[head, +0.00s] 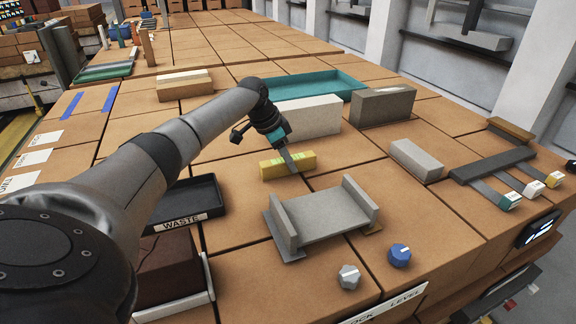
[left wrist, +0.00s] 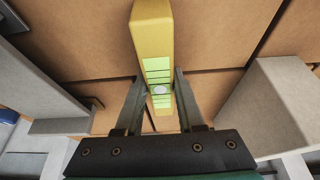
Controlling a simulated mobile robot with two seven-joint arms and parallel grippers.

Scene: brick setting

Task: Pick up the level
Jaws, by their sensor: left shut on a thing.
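The level is a yellow bar (head: 272,170) with green vial markings, lying on the brown tiled worktop in the middle of the head view. In the left wrist view the level (left wrist: 152,40) runs lengthwise away between the fingers. My left gripper (head: 292,166) reaches down from above, and its two dark fingers (left wrist: 160,88) are shut on the level around its marked middle. I cannot tell whether the level is clear of the worktop. My right gripper is not in view.
A grey U-shaped fixture (head: 322,217) stands in front of the level. Grey and white blocks (head: 308,115) and a teal tray (head: 340,81) lie behind. A black waste tray (head: 205,205) is at left. Blue (head: 399,255) and grey (head: 349,277) knobs sit near the front edge.

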